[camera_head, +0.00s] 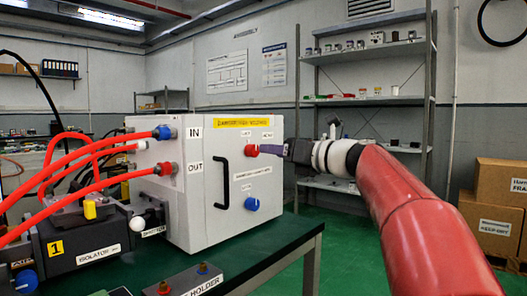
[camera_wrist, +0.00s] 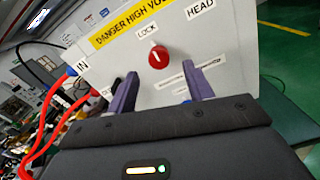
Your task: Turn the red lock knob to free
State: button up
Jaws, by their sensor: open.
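The red lock knob (camera_head: 252,151) is on the front face of the white generator box (camera_head: 205,205), below a small label. In the wrist view the knob (camera_wrist: 158,58) shows a white mark, and the label above it reads LOCK. My gripper (camera_wrist: 160,70) is open, with its two purple fingers pointing at the panel. The knob appears between and just beyond the fingertips. In the head view the gripper (camera_head: 264,150) comes from the right, its fingertips close to the knob. I cannot tell whether they touch it.
A black handle (camera_head: 222,183) and a blue knob (camera_head: 252,204) are on the same face. Red hoses (camera_head: 100,188) run from the IN and OUT ports at left. The box stands on a dark green table (camera_head: 285,240). Boxes (camera_head: 492,215) stand at the far right.

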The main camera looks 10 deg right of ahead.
aim_at(256, 150)
jog(key=x, duration=0.6)
jog(key=shift+w+a+p, duration=0.15)
jog(key=shift+a+p, duration=0.2)
jog(key=shift+p, duration=0.05)
jog(key=c, duration=1)
